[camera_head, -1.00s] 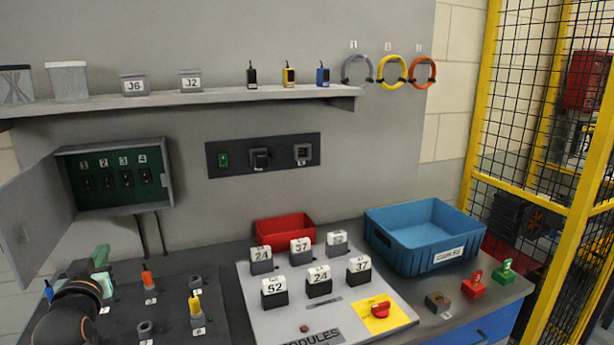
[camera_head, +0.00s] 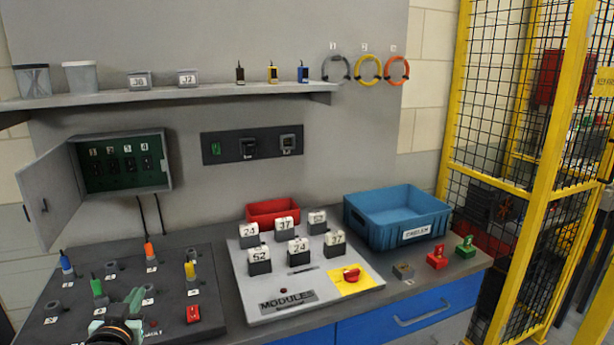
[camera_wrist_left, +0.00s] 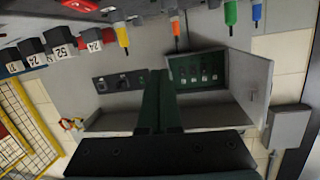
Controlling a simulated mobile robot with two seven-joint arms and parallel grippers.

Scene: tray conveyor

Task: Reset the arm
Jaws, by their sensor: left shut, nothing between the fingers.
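My left gripper (camera_head: 136,297) is at the bottom left of the head view, over the front part of the dark board with coloured plugs. In the left wrist view its two dark fingers (camera_wrist_left: 160,78) are together with nothing between them. That view is upside down, with the fingers apart from the wall and the open panel box (camera_wrist_left: 200,72). The rest of the left arm is mostly cut off by the lower edge of the head view. My right gripper shows in neither view.
The dark board (camera_head: 60,318) holds blue, green, orange and yellow plugs and a red switch (camera_head: 193,313). To its right are a grey module board (camera_head: 330,285), a red bin (camera_head: 273,212) and a blue bin (camera_head: 398,222). A shelf (camera_head: 180,94) and the open panel box (camera_head: 122,162) are behind.

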